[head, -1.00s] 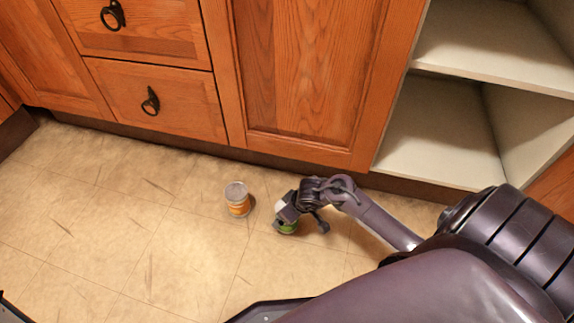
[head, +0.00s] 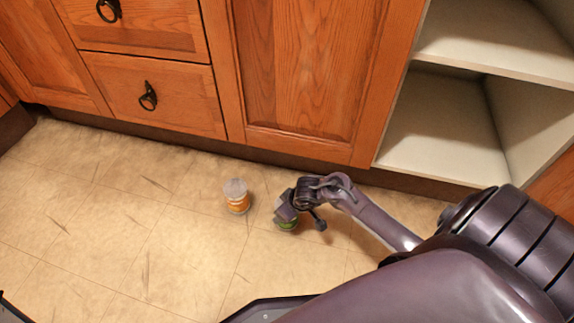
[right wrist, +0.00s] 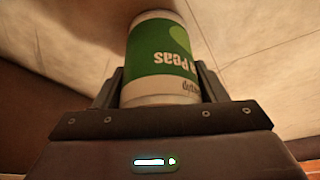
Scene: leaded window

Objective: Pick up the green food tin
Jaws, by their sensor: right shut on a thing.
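The green food tin (head: 287,225) stands on the floor below my right gripper, which covers most of it in the head view. In the right wrist view the tin (right wrist: 160,62) has a green and white label with the word "Peas" upside down, and it sits between the two fingers. My right gripper (head: 287,212) is shut on the tin; its fingers also show in the right wrist view (right wrist: 159,88). I cannot tell whether the tin touches the floor. My left gripper is not in view.
An orange-labelled tin (head: 237,203) with a grey lid stands on the floor just left of my right gripper. Wooden cabinets (head: 300,80) and an open, empty shelf unit (head: 440,135) line the back. The tiled floor (head: 110,220) at left is clear.

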